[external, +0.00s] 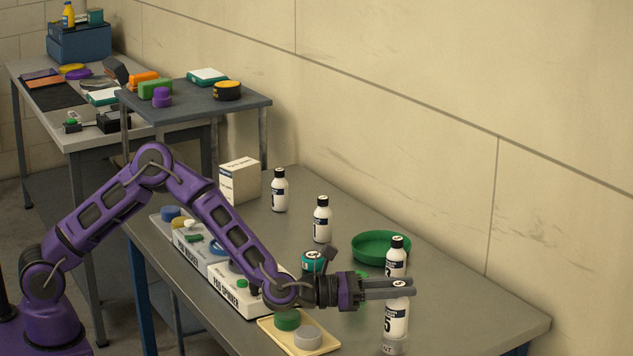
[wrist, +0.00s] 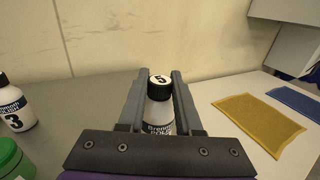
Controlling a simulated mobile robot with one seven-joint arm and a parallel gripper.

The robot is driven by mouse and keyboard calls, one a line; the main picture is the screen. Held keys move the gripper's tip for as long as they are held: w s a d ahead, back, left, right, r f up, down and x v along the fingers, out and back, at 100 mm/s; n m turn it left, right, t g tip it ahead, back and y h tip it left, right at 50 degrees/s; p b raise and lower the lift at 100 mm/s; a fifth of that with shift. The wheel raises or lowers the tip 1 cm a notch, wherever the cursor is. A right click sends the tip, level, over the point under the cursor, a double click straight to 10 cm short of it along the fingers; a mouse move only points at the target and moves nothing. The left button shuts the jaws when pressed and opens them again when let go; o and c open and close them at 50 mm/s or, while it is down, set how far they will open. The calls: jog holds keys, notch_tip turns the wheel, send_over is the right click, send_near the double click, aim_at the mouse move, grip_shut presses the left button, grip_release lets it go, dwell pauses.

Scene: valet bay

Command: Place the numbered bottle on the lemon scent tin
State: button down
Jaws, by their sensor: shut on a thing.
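My gripper (external: 388,289) is shut on a white bottle with a black cap and a 5 on its label (external: 397,318). The bottle is upright between the fingers, and its cap marked 5 shows in the wrist view (wrist: 159,83). A pale grey round thing (external: 391,346) with partly readable lettering is directly below the bottle in the external view. I cannot tell whether the bottle touches it, or whether it is the lemon scent tin. A small teal-labelled tin (external: 312,258) stands behind my wrist, its scent name unreadable.
Another numbered bottle (external: 396,252) stands close behind the held one; bottle 3 shows left in the wrist view (wrist: 14,107). More white bottles (external: 321,222), a green dish (external: 372,246) and a cream tray (external: 271,328) are nearby. A yellow cloth (wrist: 258,120) lies right in the wrist view.

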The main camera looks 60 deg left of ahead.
jog(key=shift+f, duration=0.2)
jog(key=c, duration=0.6)
grip_release()
jog(key=shift+r, duration=0.3)
jog(key=shift+s+a+f, duration=0.1)
jog(key=shift+s+a, duration=0.05)
jog(key=shift+s, duration=0.15)
jog(key=v, duration=1.1)
jog(key=shift+s+a, duration=0.1)
jog(key=shift+s, duration=0.05)
